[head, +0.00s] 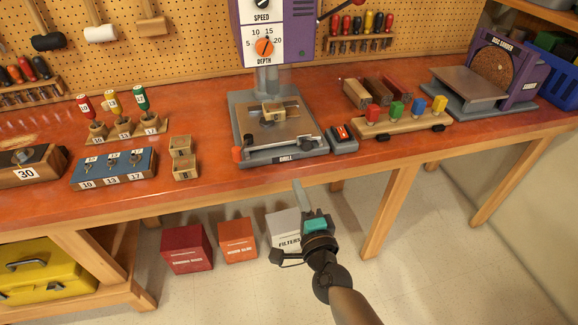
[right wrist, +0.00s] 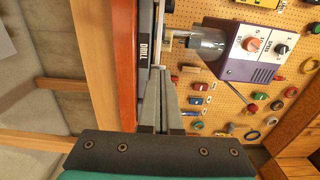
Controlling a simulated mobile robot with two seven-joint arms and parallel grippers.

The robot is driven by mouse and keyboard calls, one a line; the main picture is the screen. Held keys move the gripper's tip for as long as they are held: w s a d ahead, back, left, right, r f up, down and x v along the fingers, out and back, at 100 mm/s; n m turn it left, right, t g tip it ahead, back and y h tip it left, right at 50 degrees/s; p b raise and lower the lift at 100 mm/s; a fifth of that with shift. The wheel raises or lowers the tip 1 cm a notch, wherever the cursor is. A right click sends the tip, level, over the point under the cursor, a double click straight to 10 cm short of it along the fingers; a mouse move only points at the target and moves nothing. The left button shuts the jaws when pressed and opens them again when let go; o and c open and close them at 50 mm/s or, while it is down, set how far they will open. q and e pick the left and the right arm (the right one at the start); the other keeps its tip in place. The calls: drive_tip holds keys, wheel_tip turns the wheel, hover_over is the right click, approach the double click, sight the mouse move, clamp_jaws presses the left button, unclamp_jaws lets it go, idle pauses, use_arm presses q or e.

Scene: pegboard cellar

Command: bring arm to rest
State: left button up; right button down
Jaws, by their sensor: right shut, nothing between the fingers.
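My right arm comes in from the bottom of the head view. Its gripper (head: 298,186) is shut and empty, in front of the bench edge and below the drill press. In the right wrist view the two fingers (right wrist: 161,75) lie together, pointing toward the bench edge and the drill's base. I see no gap or object between them. My left arm and gripper are not in view.
The drill press (head: 280,152) stands on the orange bench (head: 213,184) beyond the gripper. A disc sander (head: 500,75) stands at the right. Red, orange and white boxes sit under the bench; the white filters box (head: 283,226) is partly behind my gripper. Floor at right is clear.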

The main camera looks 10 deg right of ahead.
drive_tip(key=s+f+n+g+b, duration=0.1)
drive_tip(key=s+f+n+g, duration=0.25)
drive_tip(key=s+f, duration=0.45)
drive_tip(key=s+f+n+g+y, duration=0.1)
drive_tip(key=s+f+n+g, duration=0.3)
drive_tip(key=f, duration=0.9)
drive_tip(key=s+f+n+g+b, duration=0.15)
drive_tip(key=s+f+n, duration=0.35)
drive_tip(key=f, duration=0.5)
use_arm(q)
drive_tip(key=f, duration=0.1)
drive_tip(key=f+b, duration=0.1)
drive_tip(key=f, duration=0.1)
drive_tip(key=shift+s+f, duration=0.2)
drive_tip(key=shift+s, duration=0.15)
use_arm(e)
drive_tip(key=s+d+f+n+g, duration=0.2)
drive_tip(key=s+f, duration=0.2)
drive_tip(key=s, duration=0.4)
drive_tip(key=s+d+f+n+g+h, duration=0.1)
drive_tip(key=s+d+f+n+g, duration=0.1)
drive_tip(key=s, duration=0.7)
drive_tip(key=s+d+f+n+g, duration=0.2)
drive_tip(key=s+f+n+g, duration=0.1)
drive_tip(key=s+f, duration=0.4)
drive_tip(key=shift+s+d+n+g+h, duration=0.3)
drive_tip(key=shift+s+d+n+g, duration=0.15)
drive_tip(key=shift+s, duration=0.5)
drive_tip(key=shift+a, duration=0.1)
